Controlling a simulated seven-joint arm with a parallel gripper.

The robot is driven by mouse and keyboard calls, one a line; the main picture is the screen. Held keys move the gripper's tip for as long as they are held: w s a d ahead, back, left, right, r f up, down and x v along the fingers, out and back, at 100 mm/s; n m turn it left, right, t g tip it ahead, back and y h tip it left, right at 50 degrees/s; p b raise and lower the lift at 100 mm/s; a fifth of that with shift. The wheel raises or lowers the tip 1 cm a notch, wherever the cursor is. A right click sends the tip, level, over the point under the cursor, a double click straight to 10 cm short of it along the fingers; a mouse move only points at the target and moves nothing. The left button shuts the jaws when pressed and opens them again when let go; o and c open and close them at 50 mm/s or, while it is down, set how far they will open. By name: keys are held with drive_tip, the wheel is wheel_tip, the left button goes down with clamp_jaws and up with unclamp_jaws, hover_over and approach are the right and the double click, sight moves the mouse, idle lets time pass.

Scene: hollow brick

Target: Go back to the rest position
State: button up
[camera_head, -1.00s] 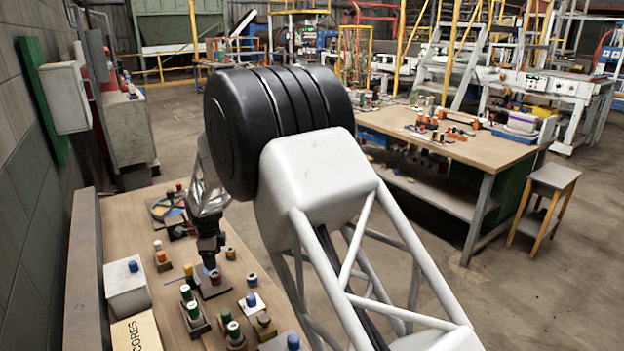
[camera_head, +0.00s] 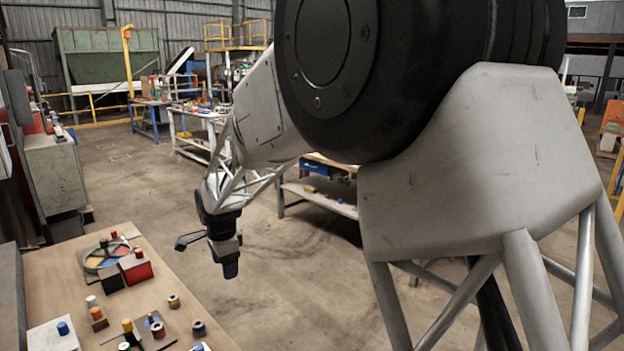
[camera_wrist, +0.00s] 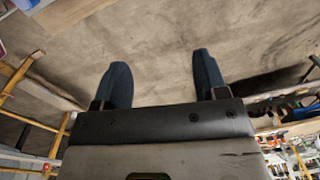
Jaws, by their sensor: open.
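My gripper (camera_head: 230,268) hangs in the air over the floor, to the right of the wooden workbench (camera_head: 62,267) in the head view. In the wrist view my gripper (camera_wrist: 158,80) shows two dark fingers wide apart. Nothing is between them, only bare concrete floor behind. The gripper is clear of the bench and touches nothing that I can see. My arm's large links fill the middle and right of the head view and hide much behind them.
The workbench holds a round coloured tray (camera_head: 105,256), a red block (camera_head: 136,271), a white box (camera_head: 52,338) and several small capped pieces. A second bench (camera_head: 325,200) stands behind my arm. The concrete floor (camera_head: 290,310) between is open.

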drive_tip(key=s+d+r+n, duration=0.2)
drive_tip(key=s+d+r, duration=0.25)
drive_tip(key=d, duration=0.45)
drive_tip(key=s+d+r+n+t, duration=0.1)
drive_tip(key=s+d+r, duration=0.2)
drive_tip(key=s+d, duration=0.35)
drive_tip(key=s+d+r+n, duration=0.2)
drive_tip(key=s+d+r, duration=0.15)
drive_tip(key=d, duration=0.65)
drive_tip(key=s+d+f+n, duration=0.1)
drive_tip(key=s+d+n, duration=0.1)
drive_tip(key=s+d, duration=0.6)
drive_tip(key=s+d+n+t, duration=0.1)
drive_tip(key=s+d+n, duration=0.2)
drive_tip(key=s+d, duration=0.4)
drive_tip(key=s, duration=0.8)
drive_tip(key=shift+s+d+f+n+h, duration=0.2)
drive_tip(key=shift+d+f+n+h, duration=0.1)
drive_tip(key=shift+d+f, duration=0.05)
